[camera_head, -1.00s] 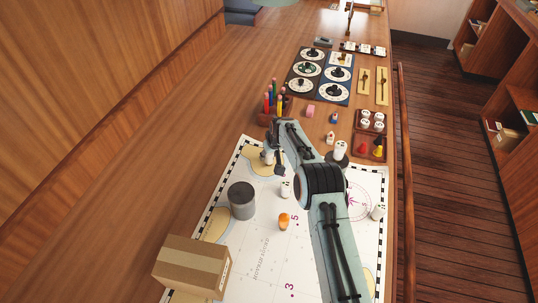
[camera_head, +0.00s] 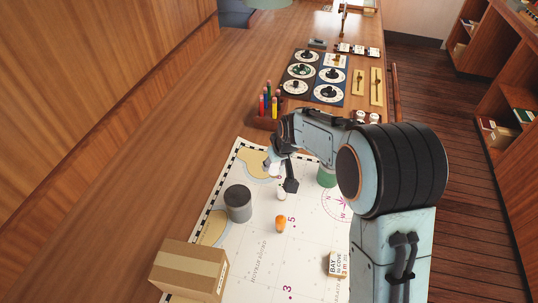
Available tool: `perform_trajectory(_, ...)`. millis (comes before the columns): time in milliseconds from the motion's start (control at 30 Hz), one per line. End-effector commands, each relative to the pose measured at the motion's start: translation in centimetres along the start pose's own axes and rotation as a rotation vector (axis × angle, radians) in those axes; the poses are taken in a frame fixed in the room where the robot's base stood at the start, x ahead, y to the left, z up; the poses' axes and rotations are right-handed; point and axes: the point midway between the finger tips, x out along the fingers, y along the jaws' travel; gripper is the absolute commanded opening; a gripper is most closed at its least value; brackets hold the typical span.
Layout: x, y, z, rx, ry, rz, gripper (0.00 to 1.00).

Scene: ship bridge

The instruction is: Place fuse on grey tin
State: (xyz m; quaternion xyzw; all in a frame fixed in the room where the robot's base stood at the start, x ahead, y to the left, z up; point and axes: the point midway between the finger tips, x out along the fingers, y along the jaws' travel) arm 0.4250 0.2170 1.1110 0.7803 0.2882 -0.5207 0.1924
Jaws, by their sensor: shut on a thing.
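The grey tin (camera_head: 238,205) stands upright on the chart, left of my gripper. My gripper (camera_head: 281,180) reaches down over the upper part of the chart, up and to the right of the tin and apart from it. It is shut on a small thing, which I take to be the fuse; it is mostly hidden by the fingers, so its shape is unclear. A small white piece (camera_head: 281,195) shows just below the fingers, and I cannot tell whether they touch it.
An orange piece (camera_head: 280,224) stands right of the tin. A cardboard box (camera_head: 190,268) is at the front left. A pen holder (camera_head: 265,122) stands behind the chart (camera_head: 265,255). A green object (camera_head: 327,177) and a lettered block (camera_head: 336,264) are near my arm.

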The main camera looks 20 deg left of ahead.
Motion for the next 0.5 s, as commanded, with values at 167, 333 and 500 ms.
perform_trajectory(167,-0.7,-1.1,1.9,-0.092,-0.003,-0.039,0.0)
perform_trajectory(333,-2.7,-4.9,5.4,-0.312,0.003,-0.129,0.0)
perform_trajectory(500,-8.0,-8.6,8.2,-0.532,0.006,-0.215,0.0)
